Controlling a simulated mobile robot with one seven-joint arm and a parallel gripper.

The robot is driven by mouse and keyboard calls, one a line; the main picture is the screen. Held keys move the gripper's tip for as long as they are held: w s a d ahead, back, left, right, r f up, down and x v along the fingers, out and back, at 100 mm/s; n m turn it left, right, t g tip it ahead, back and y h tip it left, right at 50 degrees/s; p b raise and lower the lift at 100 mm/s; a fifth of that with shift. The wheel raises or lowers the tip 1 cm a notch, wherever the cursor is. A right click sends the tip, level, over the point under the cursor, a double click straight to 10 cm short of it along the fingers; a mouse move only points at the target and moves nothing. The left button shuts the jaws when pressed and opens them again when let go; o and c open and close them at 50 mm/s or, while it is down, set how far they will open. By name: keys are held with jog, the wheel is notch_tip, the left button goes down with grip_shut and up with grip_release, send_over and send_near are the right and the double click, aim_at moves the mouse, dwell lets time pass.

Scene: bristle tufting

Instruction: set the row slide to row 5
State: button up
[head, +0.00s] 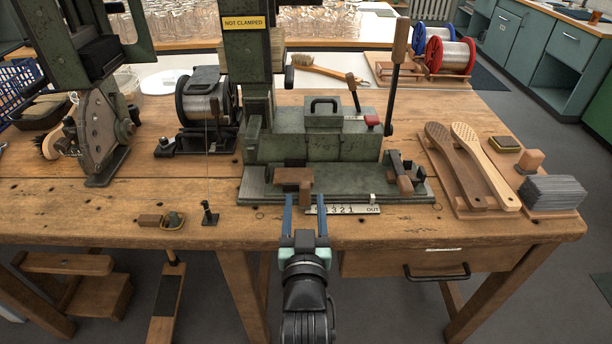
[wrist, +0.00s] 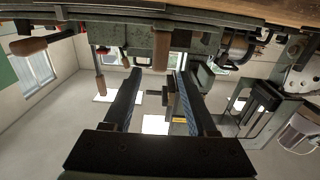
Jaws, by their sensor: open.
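A green machine (head: 330,148) stands on the bench, with a long flat bed (head: 340,190) along its front. A brown wooden grip (head: 292,178), seemingly the row slide's handle, sits at the bed's left part; in the wrist view a wooden grip (wrist: 161,50) shows beyond and between my fingers. A row scale (head: 345,209) on the front edge reads 3, 2, 1 and OUT; its left end is hidden by my finger. A small pale marker (head: 373,198) stands above OUT. My gripper (head: 305,204) is open and empty, just in front of the wooden grip.
A second wooden-handled lever (head: 402,183) is at the bed's right. A tall lever (head: 394,75) rises behind it. Two wooden brush bodies (head: 470,165) lie further right. A wire post (head: 209,213) stands left. A sign (head: 245,23) reads NOT CLAMPED.

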aim_at(305, 182)
jog(key=w+b, duration=0.1)
jog(key=w, duration=0.7)
jog(key=shift+w, duration=0.35)
grip_shut()
dwell(1.0)
